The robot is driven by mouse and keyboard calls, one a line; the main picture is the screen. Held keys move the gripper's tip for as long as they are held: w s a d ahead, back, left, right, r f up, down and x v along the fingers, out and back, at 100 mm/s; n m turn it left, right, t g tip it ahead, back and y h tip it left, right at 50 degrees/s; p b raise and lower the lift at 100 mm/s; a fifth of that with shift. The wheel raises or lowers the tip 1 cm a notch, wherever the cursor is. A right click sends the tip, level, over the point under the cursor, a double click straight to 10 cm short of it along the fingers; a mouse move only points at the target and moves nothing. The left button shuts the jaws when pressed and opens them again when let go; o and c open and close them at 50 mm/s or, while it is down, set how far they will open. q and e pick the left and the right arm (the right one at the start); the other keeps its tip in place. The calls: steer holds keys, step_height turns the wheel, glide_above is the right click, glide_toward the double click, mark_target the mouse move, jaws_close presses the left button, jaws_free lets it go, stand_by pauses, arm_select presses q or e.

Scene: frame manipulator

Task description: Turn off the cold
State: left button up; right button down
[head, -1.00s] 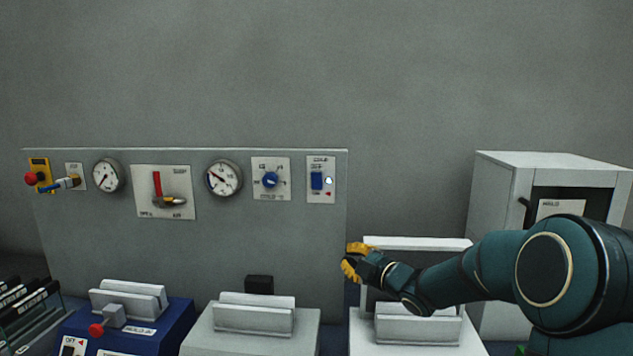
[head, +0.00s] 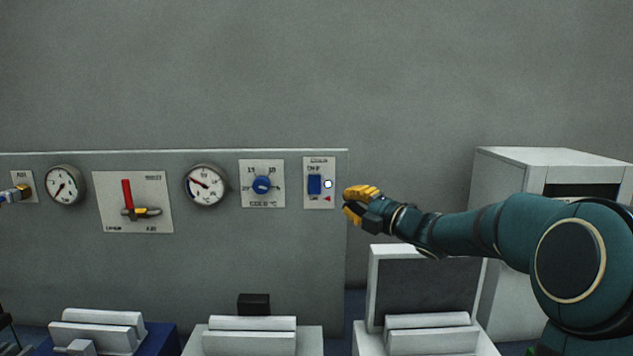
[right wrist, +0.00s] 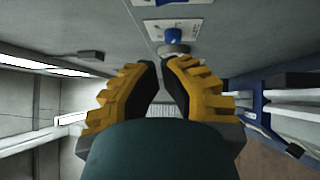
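My right gripper (head: 345,204) is just right of this plate, near the panel's right edge, with no visible contact. In the right wrist view its yellow fingers (right wrist: 161,67) have their tips close together, with a narrow gap and nothing held. A plate with a blue part (right wrist: 173,35) shows beyond them. My left gripper is not in view.
The grey panel (head: 260,265) also carries a blue dial (head: 262,185), two gauges, a red-handled lever (head: 127,194) and a valve at the left edge. Several blocky units (head: 248,342) stand below. A white cabinet (head: 507,180) stands at right behind my arm.

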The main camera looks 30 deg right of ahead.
mark_target(317, 181)
steer(key=p+x, duration=0.1)
steer(key=x, duration=0.3)
steer(key=d+x, duration=0.1)
steer(key=x, duration=0.3)
steer(key=p+x, duration=0.1)
steer(key=x, duration=0.3)
steer(key=shift+w+d+p, duration=0.35)
steer(key=shift+w, duration=0.05)
steer(key=shift+w+d+r, duration=0.1)
steer(key=shift+w+d, duration=0.25)
steer(key=shift+w, duration=0.2)
steer(key=shift+w+d+r, duration=0.25)
steer(key=shift+w, duration=0.05)
